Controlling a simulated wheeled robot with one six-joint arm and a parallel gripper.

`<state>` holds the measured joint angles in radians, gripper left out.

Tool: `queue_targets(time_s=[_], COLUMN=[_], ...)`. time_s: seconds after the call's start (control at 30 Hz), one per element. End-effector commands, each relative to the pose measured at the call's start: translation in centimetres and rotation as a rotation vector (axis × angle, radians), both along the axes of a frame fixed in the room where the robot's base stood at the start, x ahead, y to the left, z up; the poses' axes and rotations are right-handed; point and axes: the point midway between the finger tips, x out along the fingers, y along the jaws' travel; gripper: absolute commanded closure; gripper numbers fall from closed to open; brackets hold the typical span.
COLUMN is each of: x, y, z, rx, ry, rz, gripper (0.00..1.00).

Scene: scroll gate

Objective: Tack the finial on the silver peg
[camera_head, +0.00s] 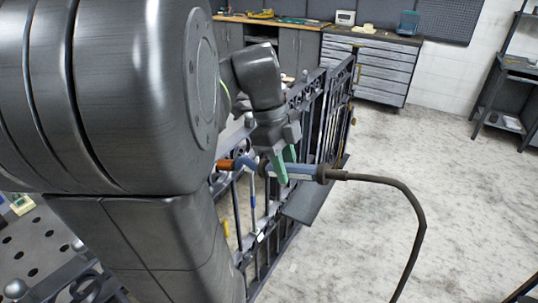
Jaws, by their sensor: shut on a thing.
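My gripper (279,170), with green fingers, is shut on a blue torch-like tool (306,169). The tool lies nearly level across the near side of the dark scroll gate (318,122), its orange end (226,164) pointing left and a dark cable (408,197) leaving its right end. A small silver knob (249,119), possibly a finial or peg, stands on the gate left of my gripper. I cannot tell whether it is one piece or two. The tool's orange end is below the knob in the picture; contact cannot be judged. My arm hides the gate's left part.
A perforated metal table (35,240) is at lower left, with dark scrollwork and silver balls (15,288) in front. A workbench with drawers (368,70) stands at the back, and a dark shelf (510,95) at the right. The pale floor (440,190) right of the gate is mostly clear.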

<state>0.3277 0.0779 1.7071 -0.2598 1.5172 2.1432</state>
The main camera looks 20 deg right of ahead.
Motion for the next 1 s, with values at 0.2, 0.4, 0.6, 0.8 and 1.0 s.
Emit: queue_targets(time_s=[0.2,0.4,0.6,0.8,1.0], x=[-1.3,-2.4,-3.5,-4.7,-5.5], y=[-1.1,-2.1,-3.1,-4.0,-4.7], z=[0.6,1.1,1.6,2.1,2.3], rx=[0.000,-0.001,-0.002,-0.002,-0.001], ry=[0.000,-0.001,0.000,0.000,0.000], rz=[-0.002,-0.002,-0.002,-0.002,0.000], gripper=[1.00,1.00,1.00,1.00,1.00])
